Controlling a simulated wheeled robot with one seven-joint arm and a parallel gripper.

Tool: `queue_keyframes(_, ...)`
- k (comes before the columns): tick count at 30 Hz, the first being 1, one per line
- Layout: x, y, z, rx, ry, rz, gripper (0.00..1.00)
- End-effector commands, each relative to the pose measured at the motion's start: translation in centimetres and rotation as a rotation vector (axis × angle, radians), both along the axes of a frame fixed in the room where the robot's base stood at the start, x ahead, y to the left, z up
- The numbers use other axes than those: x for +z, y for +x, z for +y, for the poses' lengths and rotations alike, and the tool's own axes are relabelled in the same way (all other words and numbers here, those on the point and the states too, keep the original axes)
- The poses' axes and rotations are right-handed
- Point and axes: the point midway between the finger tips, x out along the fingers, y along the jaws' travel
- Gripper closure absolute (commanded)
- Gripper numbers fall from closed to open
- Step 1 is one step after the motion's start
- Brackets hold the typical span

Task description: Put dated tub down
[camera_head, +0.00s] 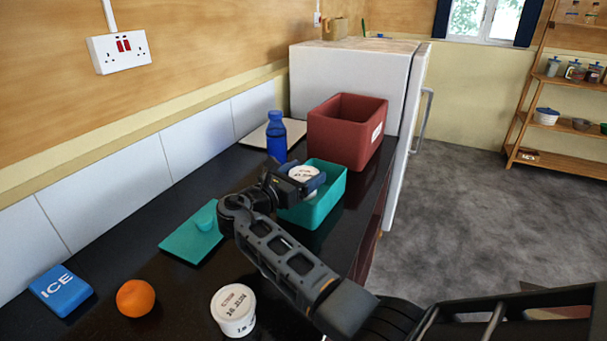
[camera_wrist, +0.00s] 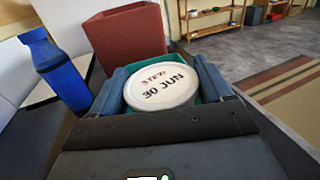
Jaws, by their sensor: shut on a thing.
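A white dated tub (camera_wrist: 160,84) with a lid reading "STEW 30 JUN" is between the fingers of my gripper (camera_wrist: 162,90) in the wrist view. My gripper (camera_head: 302,180) is shut on the tub (camera_head: 303,173), which in the head view is over the teal open container (camera_head: 331,190). The tub's lower part is hidden, so I cannot tell whether it touches the container's floor. A second white dated tub (camera_head: 233,309) stands on the dark counter at the front.
A dark red bin (camera_head: 340,140) stands behind the teal container, and a blue bottle (camera_head: 276,138) to its left. A teal lid (camera_head: 192,243), an orange (camera_head: 135,298) and a blue ice pack (camera_head: 60,290) lie on the counter. A white fridge (camera_head: 345,75) stands behind.

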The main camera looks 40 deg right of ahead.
Motion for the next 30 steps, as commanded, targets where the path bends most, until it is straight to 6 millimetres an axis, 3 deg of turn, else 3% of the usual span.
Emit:
queue_keyframes(16, -1.1, 0.0, 0.0, 0.0, -0.001, -0.001, 0.59)
queue_keyframes(17, -1.2, 0.0, 0.0, 0.0, 0.0, 0.0, 0.18)
queue_keyframes(23, -1.2, 0.0, 0.0, 0.0, 0.0, 0.0, 0.0)
queue_keyframes(30, -1.0, 0.0, 0.0, 0.0, 0.0, -0.001, 0.0)
